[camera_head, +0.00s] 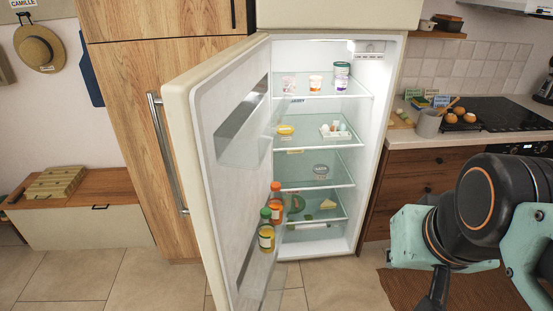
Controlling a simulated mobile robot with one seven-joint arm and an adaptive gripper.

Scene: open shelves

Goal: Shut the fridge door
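The fridge door (205,115) stands wide open, hinged on the left side of the fridge and swung out toward me. Its long metal handle (167,150) is on the door's outer face, at the left. The lit fridge interior (318,235) is exposed. My arm is at the right edge of the view, well apart from the door. My gripper's fingertips cannot be made out; only arm links and a dark part at the bottom edge show.
Fridge shelves hold cups, an egg tray (336,131), and other food. A wooden cabinet (140,110) stands left of the fridge, with a low bench (85,225) beyond it. A counter (455,139) with a hob (485,113) is at right. Tiled floor (130,285) is open at lower left.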

